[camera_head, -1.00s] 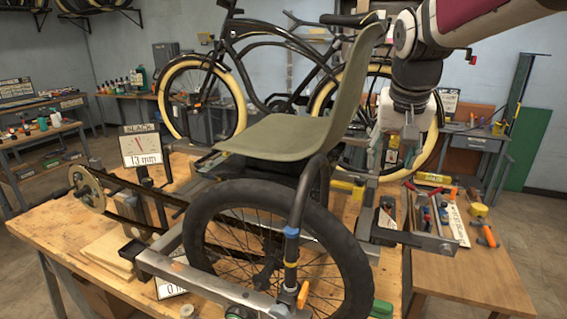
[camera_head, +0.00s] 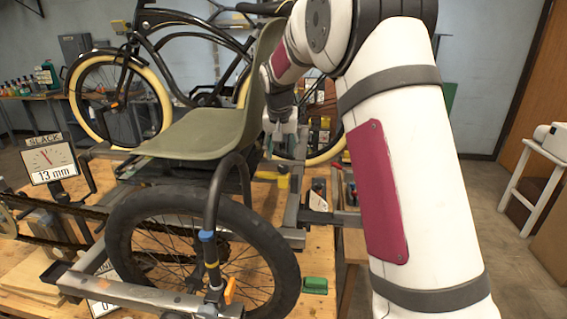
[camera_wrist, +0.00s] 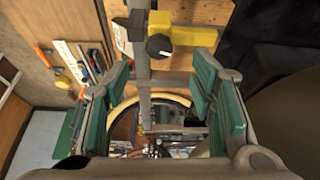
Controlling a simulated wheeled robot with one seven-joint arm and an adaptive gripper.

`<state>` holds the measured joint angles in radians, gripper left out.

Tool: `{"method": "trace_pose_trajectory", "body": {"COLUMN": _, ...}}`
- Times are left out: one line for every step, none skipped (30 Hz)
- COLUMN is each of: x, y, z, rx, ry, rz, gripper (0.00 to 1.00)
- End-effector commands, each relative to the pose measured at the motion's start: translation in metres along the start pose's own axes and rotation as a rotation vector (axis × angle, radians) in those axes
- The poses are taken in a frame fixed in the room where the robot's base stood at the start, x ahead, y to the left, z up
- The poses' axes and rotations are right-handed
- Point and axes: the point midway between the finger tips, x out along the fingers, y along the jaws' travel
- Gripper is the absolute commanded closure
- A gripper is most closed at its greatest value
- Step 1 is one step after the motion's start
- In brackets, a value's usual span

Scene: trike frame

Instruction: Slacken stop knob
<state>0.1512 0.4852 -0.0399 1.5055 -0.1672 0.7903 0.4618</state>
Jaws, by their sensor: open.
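A black knob with a pale pointer mark (camera_wrist: 158,46) sits on a yellow stop block (camera_wrist: 190,36) on a grey metal bar in the wrist view. The yellow block also shows in the head view (camera_head: 283,179), behind the seat and wheel; its knob is too small to make out there. My gripper (camera_wrist: 160,85) is open and empty, its green-padded fingers wide apart on either side of the bar. The knob lies near the top of the wrist view, apart from the fingers. In the head view my gripper (camera_head: 282,128) hangs above the block, partly behind the seat.
The green seat (camera_head: 205,135) and black tyre (camera_head: 125,240) stand left of my arm. A slack gauge (camera_head: 50,160) reads 13 mm. A dark surface fills the wrist view's upper right. Tools (camera_wrist: 75,60) lie on wood at the left. A bicycle (camera_head: 165,35) stands behind.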

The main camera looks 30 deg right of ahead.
Motion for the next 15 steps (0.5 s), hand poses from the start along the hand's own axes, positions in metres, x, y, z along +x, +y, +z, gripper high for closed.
{"method": "trace_pose_trajectory", "body": {"x": 0.011, "y": 0.001, "z": 0.002, "rx": 0.0, "ry": -0.004, "rz": 0.001, "gripper": 0.49}}
{"method": "trace_pose_trajectory", "body": {"x": 0.016, "y": 0.002, "z": 0.002, "rx": 0.001, "ry": -0.004, "rz": 0.002, "gripper": 0.49}}
{"method": "trace_pose_trajectory", "body": {"x": 0.024, "y": 0.001, "z": 0.001, "rx": 0.001, "ry": -0.003, "rz": 0.001, "gripper": 0.49}}
{"method": "trace_pose_trajectory", "body": {"x": 0.029, "y": 0.001, "z": 0.001, "rx": 0.001, "ry": -0.003, "rz": 0.001, "gripper": 0.49}}
{"method": "trace_pose_trajectory", "body": {"x": 0.034, "y": 0.001, "z": 0.001, "rx": 0.001, "ry": -0.003, "rz": 0.001, "gripper": 0.49}}
{"method": "trace_pose_trajectory", "body": {"x": 0.04, "y": 0.001, "z": 0.001, "rx": 0.001, "ry": -0.002, "rz": 0.001, "gripper": 0.49}}
{"method": "trace_pose_trajectory", "body": {"x": 0.044, "y": 0.001, "z": 0.001, "rx": 0.001, "ry": -0.001, "rz": 0.001, "gripper": 0.49}}
{"method": "trace_pose_trajectory", "body": {"x": 0.048, "y": 0.001, "z": 0.0, "rx": 0.001, "ry": -0.001, "rz": 0.001, "gripper": 0.49}}
{"method": "trace_pose_trajectory", "body": {"x": 0.052, "y": 0.001, "z": 0.001, "rx": 0.001, "ry": -0.001, "rz": 0.001, "gripper": 0.49}}
{"method": "trace_pose_trajectory", "body": {"x": 0.055, "y": 0.001, "z": 0.0, "rx": 0.0, "ry": -0.001, "rz": 0.001, "gripper": 0.49}}
{"method": "trace_pose_trajectory", "body": {"x": 0.058, "y": 0.001, "z": 0.0, "rx": 0.0, "ry": -0.001, "rz": 0.001, "gripper": 0.49}}
{"method": "trace_pose_trajectory", "body": {"x": 0.061, "y": 0.001, "z": 0.0, "rx": 0.0, "ry": 0.0, "rz": 0.001, "gripper": 0.49}}
{"method": "trace_pose_trajectory", "body": {"x": 0.063, "y": 0.001, "z": 0.0, "rx": 0.0, "ry": 0.0, "rz": 0.001, "gripper": 0.49}}
{"method": "trace_pose_trajectory", "body": {"x": 0.064, "y": 0.001, "z": 0.0, "rx": 0.0, "ry": 0.0, "rz": 0.0, "gripper": 0.49}}
{"method": "trace_pose_trajectory", "body": {"x": 0.065, "y": 0.001, "z": 0.0, "rx": 0.0, "ry": 0.001, "rz": 0.0, "gripper": 0.49}}
